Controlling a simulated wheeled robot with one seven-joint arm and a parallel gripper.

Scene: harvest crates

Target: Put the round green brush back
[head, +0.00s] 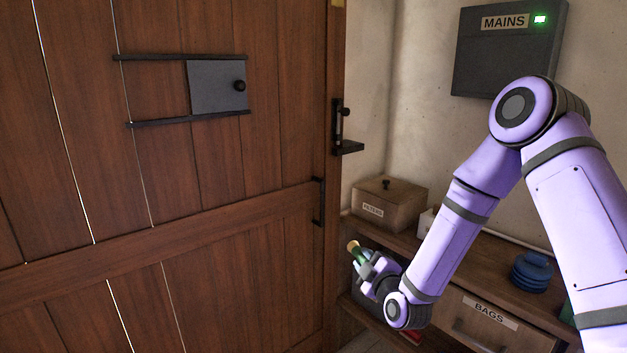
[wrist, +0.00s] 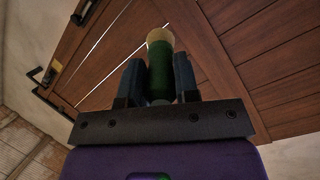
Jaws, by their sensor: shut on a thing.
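The round green brush (head: 355,250) is in my gripper (head: 367,262), in front of the left end of the shelf unit and near the door. Its pale tan end points up and left, away from the jaws. The wrist view also shows the green brush (wrist: 160,72) between the two dark fingers of my gripper (wrist: 159,82), which are shut on its green body. The rest of the brush is hidden by the gripper.
A wooden door (head: 215,220) with dark bolts and handle fills the left. The wooden shelf unit (head: 430,243) carries a FILTERS box (head: 388,204), a blue ribbed item (head: 532,271) and a BAGS drawer (head: 478,323). A MAINS box (head: 508,50) with green light hangs on the wall.

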